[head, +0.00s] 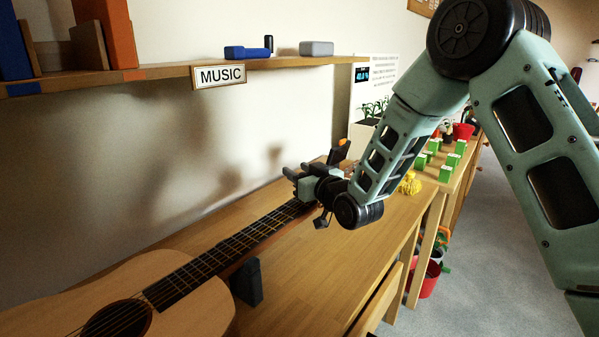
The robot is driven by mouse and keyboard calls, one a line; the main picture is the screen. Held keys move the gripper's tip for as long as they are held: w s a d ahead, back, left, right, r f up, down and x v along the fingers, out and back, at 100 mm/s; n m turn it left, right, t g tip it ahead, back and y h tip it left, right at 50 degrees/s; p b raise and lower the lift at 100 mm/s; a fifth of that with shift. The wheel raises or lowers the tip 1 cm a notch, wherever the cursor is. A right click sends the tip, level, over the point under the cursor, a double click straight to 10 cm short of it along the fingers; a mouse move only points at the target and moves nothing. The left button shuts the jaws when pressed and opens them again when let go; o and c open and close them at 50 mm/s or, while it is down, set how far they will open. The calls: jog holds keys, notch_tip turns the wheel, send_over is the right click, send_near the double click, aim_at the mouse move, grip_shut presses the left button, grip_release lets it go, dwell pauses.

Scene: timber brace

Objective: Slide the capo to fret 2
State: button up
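The acoustic guitar (185,297) lies on the wooden bench, with its pale body at the lower left and its dark fretted neck (232,245) running up to the right. My gripper (296,178) is over the far end of the neck and hides that part of it. The fingers are small and dark here, so I cannot tell whether they are open or shut, or touching anything. I cannot make out the capo clearly; a small black and orange piece (339,152) stands just behind my gripper, and I cannot tell what it is.
A dark block (246,282) stands under the neck. The bench top (325,262) is clear to the right of the guitar. A shelf (165,75) with a MUSIC sign (219,76) runs above. A yellow object (409,184) and green blocks (446,173) lie farther back.

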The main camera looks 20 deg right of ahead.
grip_shut()
jog(key=s+a+b, duration=0.2)
jog(key=s+a, duration=0.2)
jog(key=a, duration=0.1)
jog(key=shift+a, duration=0.3)
jog(key=shift+o, duration=1)
grip_release()
jog(key=shift+s, duration=0.15)
jog(key=b+v, duration=1.7)
jog(key=b, duration=0.1)
